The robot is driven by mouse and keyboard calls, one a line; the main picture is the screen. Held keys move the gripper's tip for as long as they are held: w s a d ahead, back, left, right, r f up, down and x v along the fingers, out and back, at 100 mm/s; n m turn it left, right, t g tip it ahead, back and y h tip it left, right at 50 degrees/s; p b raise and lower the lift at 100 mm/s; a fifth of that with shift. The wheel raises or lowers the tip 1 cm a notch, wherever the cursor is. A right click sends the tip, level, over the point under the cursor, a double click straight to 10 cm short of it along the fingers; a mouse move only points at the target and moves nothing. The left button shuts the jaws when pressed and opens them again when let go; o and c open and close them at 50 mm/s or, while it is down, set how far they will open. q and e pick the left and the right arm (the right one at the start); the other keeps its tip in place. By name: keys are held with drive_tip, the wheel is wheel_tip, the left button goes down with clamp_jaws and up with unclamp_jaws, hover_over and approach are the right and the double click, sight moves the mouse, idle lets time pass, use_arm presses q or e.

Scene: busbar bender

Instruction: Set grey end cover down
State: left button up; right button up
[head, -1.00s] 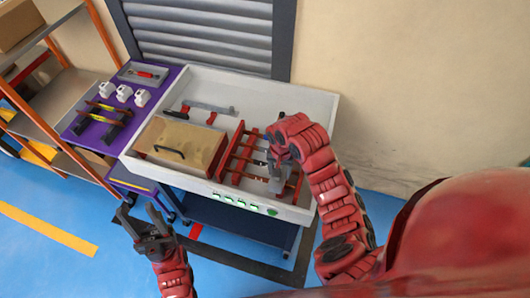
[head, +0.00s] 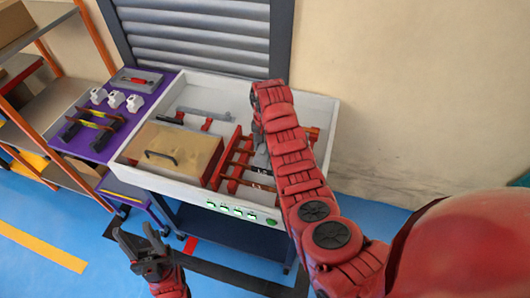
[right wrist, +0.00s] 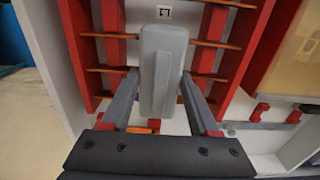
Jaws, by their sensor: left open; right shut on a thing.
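The grey end cover (right wrist: 162,70) is held between the two fingers of my right gripper (right wrist: 160,85). In the right wrist view it lies over the red frame with copper bars (right wrist: 98,50); I cannot tell whether it touches them. In the head view a little grey (head: 261,158) shows beside my right arm, which hides most of the gripper and cover. My left gripper (head: 140,248) is open and empty, low in front of the bench.
The white-walled bench tray (head: 321,112) also holds a tan lidded box (head: 190,147) with a black handle and a grey-and-red tool (head: 203,115). A purple side table (head: 92,140) carries white pieces and black-handled tools. Orange shelving stands at the far left.

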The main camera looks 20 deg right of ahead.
sight(265, 151)
drive_tip(key=shift+w, duration=0.15)
drive_tip(key=shift+f+p, duration=0.3)
drive_tip(key=shift+p, duration=0.2)
wheel_tip(265, 151, down, 2)
drive_tip(key=shift+f+p, duration=0.2)
drive_tip(key=shift+p, duration=0.4)
drive_tip(key=shift+f, duration=0.25)
drive_tip(key=shift+f+b, duration=0.55)
drive_tip(key=shift+f, duration=0.05)
drive_tip(key=o, duration=1.4)
drive_tip(key=shift+r, duration=0.1)
